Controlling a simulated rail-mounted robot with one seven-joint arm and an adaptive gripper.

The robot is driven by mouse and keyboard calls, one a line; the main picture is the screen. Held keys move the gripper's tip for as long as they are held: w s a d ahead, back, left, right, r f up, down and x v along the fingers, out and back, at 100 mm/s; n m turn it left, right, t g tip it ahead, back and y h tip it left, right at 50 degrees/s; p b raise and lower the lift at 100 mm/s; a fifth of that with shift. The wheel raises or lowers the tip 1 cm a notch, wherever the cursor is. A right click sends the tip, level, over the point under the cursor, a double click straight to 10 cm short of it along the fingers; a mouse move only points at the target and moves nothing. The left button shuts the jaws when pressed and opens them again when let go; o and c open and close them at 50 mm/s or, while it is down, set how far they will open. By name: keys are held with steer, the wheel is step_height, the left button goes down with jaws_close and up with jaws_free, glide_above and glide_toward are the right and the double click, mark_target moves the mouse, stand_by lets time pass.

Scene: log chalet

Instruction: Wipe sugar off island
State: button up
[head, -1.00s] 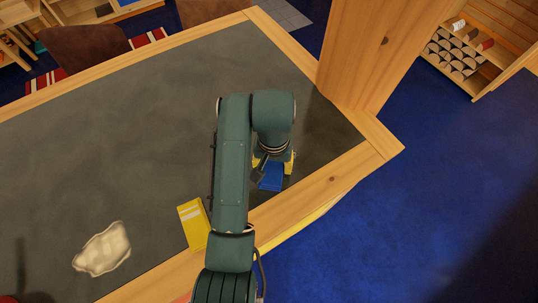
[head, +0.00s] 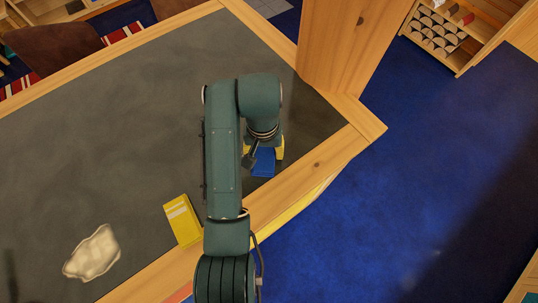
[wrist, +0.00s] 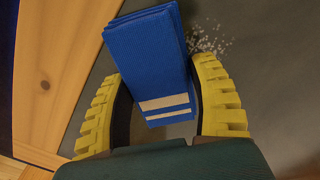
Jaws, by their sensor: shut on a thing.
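My gripper (head: 264,148) points down over the island's dark top (head: 110,130), near its right-hand corner. Its yellow fingers are shut on a folded blue cloth with two pale stripes (wrist: 145,50); the cloth also shows in the head view (head: 263,163). In the wrist view, scattered white grains like sugar (wrist: 208,40) lie on the dark top just beside the cloth's far right edge. My arm and the cloth hide these grains in the head view. I cannot tell whether the cloth touches the top.
A folded yellow cloth (head: 182,220) lies by the island's wooden edge, left of my arm. A cream-coloured patch (head: 92,252) is farther left on the top. A thick wooden post (head: 345,45) stands at the island's corner. The middle of the top is clear.

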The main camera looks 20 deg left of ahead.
mark_target(278, 161)
steer(key=w+a, duration=0.1)
steer(key=a, duration=0.1)
steer(key=w+a, duration=0.2)
steer(key=shift+w+a+f, duration=0.1)
steer(key=shift+w+a, duration=0.3)
steer(key=shift+a, duration=0.2)
steer(key=shift+w+a, duration=0.4)
steer(key=shift+a, duration=0.15)
steer(key=shift+w+a, duration=0.1)
steer(key=shift+w, duration=0.05)
steer(key=shift+w+d, duration=0.55)
steer(key=shift+w, duration=0.1)
steer(key=shift+w+d, duration=0.2)
steer(key=shift+d, duration=0.1)
steer(key=shift+s+d, duration=1.1)
steer(key=shift+d, duration=0.3)
steer(key=shift+s+d, duration=1.1)
steer(key=shift+d, duration=0.35)
steer(key=shift+s+d, duration=1.1)
steer(key=shift+d, duration=0.3)
steer(key=shift+s+d, duration=0.15)
steer(key=shift+d, duration=0.05)
step_height(278, 161, up, 8)
